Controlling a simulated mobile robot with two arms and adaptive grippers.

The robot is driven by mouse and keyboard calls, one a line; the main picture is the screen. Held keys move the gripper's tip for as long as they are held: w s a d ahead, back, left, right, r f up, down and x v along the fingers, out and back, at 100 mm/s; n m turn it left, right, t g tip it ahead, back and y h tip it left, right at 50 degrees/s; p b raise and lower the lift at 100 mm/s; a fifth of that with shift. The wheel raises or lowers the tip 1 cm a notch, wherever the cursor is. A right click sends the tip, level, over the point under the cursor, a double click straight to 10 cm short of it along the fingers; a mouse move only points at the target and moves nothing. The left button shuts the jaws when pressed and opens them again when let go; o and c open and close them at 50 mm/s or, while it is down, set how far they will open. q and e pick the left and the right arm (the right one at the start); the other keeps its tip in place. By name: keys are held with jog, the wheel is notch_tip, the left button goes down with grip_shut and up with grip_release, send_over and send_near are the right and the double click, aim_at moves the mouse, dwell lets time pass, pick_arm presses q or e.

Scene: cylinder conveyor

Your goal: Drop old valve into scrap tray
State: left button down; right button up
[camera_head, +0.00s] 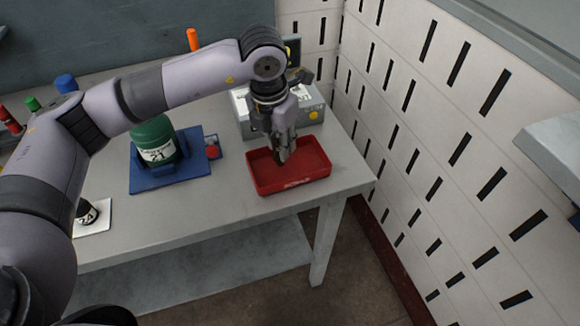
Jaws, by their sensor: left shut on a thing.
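The red scrap tray (318,182) sits on the grey table near its right front corner. My left gripper (283,158) points down over the tray, with its fingertips inside the outline of the tray. It is shut on the old valve, which is small and mostly hidden between the fingers. I cannot tell whether the fingertips or the valve touch the tray floor. My right gripper is not in view.
A green cylinder (153,137) labelled 21 stands in a blue holder (142,183) with a red knob (212,152). A grey box (310,112) stands behind the tray. A slotted white wall (440,130) rises at the right. A small black object (87,212) sits on a white plate.

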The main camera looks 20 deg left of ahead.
aim_at(276, 171)
pick_arm(q)
jog(key=shift+f, duration=0.4)
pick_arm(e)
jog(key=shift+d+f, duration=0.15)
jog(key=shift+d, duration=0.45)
pick_arm(q)
jog(key=c, duration=1.3)
grip_release()
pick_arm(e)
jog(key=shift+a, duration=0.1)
pick_arm(q)
jog(key=r, duration=0.4)
jog(key=s+r, duration=0.1)
jog(key=r, duration=0.7)
jog(key=shift+s+a, duration=0.3)
jog(key=shift+s, duration=0.05)
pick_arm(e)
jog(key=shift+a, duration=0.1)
pick_arm(q)
jog(key=shift+f, duration=0.1)
